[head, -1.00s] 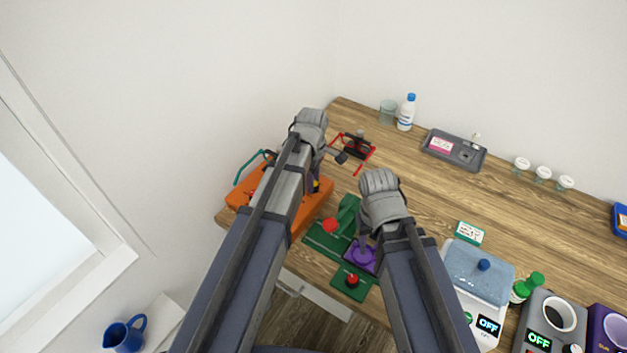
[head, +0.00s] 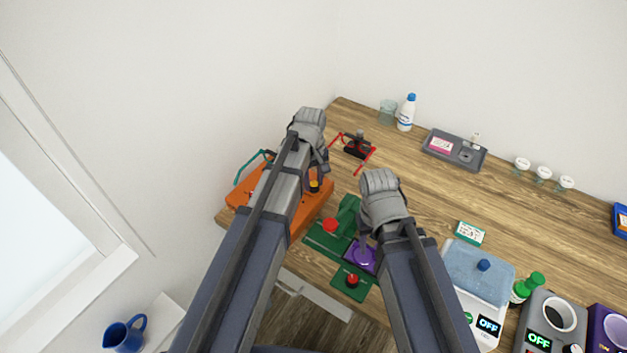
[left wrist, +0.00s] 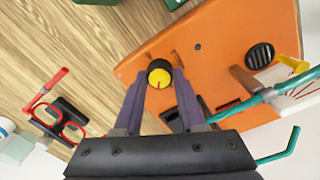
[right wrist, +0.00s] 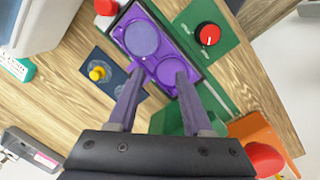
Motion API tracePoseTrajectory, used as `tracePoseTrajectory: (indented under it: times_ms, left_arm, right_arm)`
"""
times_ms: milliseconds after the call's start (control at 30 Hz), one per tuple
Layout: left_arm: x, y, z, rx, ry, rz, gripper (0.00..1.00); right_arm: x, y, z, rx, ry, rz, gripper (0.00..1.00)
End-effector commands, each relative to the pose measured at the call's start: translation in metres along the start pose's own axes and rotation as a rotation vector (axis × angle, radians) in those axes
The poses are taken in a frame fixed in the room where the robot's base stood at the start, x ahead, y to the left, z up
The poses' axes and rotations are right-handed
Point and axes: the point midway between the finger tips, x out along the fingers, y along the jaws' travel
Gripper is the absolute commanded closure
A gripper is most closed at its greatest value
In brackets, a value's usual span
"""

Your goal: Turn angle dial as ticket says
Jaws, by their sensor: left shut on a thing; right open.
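A black knob with a yellow top (left wrist: 159,73) and a red pointer mark stands on an orange device (left wrist: 215,50). In the left wrist view my left gripper (left wrist: 158,82) is shut on this knob, one finger on each side. The head view also shows the knob (head: 315,186), partly hidden by my left arm. A small teal-edged white card (head: 469,233) stands on the table at right; its writing is too small to read. My right gripper (right wrist: 160,76) is open and empty near a purple tray (right wrist: 150,20) with round pads.
A green plate with a red knob (right wrist: 208,35) and a blue plate with a yellow knob (right wrist: 97,73) lie near my right gripper. A red-and-black stand (head: 358,148) is behind the orange device.

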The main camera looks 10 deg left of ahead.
Motion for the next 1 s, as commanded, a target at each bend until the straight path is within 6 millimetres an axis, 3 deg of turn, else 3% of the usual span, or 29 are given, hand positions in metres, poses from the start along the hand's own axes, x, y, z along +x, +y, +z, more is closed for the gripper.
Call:
tracePoseTrajectory:
  times_ms: [1000]
  left_arm:
    - [0.0001,0.0005,-0.0006,0.907,-0.032,0.0,1.0]
  right_arm:
    - [0.0001,0.0,0.0,0.0,0.0,0.0,0.5]
